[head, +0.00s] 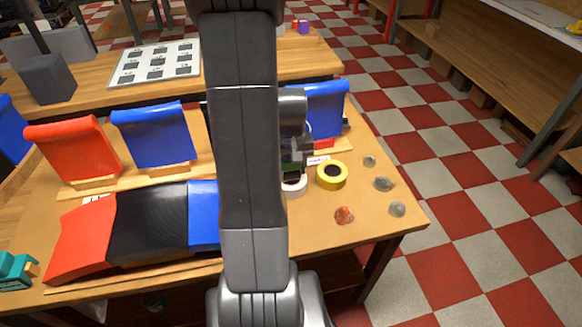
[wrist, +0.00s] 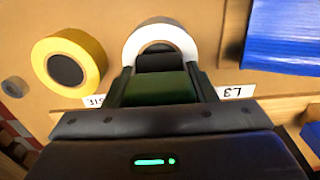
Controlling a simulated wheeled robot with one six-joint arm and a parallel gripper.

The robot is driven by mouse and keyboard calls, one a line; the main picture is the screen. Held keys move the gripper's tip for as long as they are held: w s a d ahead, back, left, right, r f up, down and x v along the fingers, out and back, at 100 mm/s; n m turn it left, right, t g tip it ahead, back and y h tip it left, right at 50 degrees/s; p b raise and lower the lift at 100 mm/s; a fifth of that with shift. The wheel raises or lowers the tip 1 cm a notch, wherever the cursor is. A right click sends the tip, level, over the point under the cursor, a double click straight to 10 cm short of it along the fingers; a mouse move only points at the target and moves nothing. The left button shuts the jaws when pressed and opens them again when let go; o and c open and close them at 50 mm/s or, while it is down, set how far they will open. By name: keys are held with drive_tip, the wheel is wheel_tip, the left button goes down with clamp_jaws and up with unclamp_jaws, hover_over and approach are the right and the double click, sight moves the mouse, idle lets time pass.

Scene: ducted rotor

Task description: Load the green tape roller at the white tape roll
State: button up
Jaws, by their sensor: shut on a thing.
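The green tape roller (wrist: 160,89) is between the two fingers of my gripper (wrist: 163,82) in the wrist view, and the gripper is shut on it. The white tape roll (wrist: 168,36) lies on the table just beyond the fingertips, and the roller's dark front end overlaps its middle in the picture. I cannot tell whether they touch. In the head view my arm hides much of this spot. The white tape roll (head: 295,187) shows partly below my gripper (head: 294,172).
A yellow tape roll (head: 332,175) lies right of the white one. Several grey stones (head: 383,184) and an orange lump (head: 344,215) lie near the table's right edge. Blue (head: 155,134) and red (head: 72,150) panels stand behind. A label (wrist: 233,92) reads L3.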

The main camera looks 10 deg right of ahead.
drive_tip(key=shift+r+p, duration=2.7)
drive_tip(key=shift+r, duration=0.85)
drive_tip(key=shift+f, duration=0.1)
